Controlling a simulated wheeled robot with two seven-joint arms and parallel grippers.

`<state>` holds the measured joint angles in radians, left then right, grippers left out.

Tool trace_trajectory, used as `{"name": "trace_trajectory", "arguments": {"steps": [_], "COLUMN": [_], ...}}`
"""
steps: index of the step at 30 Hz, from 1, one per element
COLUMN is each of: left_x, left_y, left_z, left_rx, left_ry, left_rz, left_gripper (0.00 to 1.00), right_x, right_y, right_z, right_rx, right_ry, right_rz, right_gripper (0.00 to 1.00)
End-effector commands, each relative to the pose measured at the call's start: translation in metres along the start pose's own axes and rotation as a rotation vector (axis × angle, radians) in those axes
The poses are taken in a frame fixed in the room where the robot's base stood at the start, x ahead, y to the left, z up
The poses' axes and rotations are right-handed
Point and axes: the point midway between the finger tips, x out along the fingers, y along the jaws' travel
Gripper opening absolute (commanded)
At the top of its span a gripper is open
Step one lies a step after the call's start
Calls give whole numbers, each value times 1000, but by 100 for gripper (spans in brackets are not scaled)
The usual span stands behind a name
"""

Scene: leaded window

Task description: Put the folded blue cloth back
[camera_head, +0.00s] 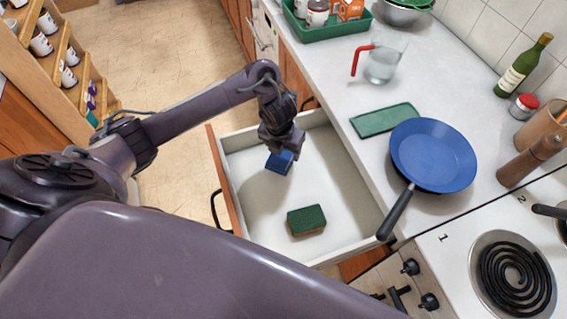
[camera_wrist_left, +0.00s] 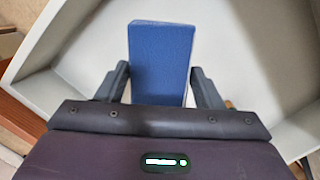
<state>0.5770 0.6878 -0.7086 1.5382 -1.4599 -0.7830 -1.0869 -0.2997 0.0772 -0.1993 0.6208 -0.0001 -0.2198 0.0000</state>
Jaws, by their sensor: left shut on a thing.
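The folded blue cloth (camera_head: 279,162) is in my left gripper (camera_head: 284,152), at the open white drawer (camera_head: 262,222). In the left wrist view the cloth (camera_wrist_left: 160,60) is a flat blue block between the two fingers of my left gripper (camera_wrist_left: 160,88), which is shut on it. The drawer's pale floor and walls show around it there. I cannot tell whether the cloth touches the drawer floor. My right gripper is not in view.
A green-topped sponge (camera_head: 307,220) lies in the drawer near its front right. On the counter above are a green cloth (camera_head: 384,120), a blue frying pan (camera_head: 433,154) whose handle reaches over the drawer's edge, and a glass jug (camera_head: 382,62). The rest of the drawer floor is clear.

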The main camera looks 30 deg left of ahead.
Motion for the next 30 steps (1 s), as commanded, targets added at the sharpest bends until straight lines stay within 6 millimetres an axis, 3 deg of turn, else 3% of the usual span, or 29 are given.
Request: {"name": "trace_trajectory", "arguments": {"steps": [1,7,15,27,28,30], "left_x": [15,29,62,66,66,65], "left_y": [-1,0,0,0,0,0], "left_z": [-3,-4,-10,-9,-9,-9], "left_rx": [-3,-1,-1,0,0,0], "left_ry": [3,0,1,-1,-1,-1], "left_rz": [-3,-1,-1,1,0,0], "left_gripper": [40,40,40,40,62,71], "right_x": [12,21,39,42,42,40], "right_y": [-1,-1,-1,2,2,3], "right_z": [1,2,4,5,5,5], "right_rx": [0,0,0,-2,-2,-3], "right_ry": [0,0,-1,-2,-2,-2], "right_rz": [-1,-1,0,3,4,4], "right_gripper": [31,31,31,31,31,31]}}
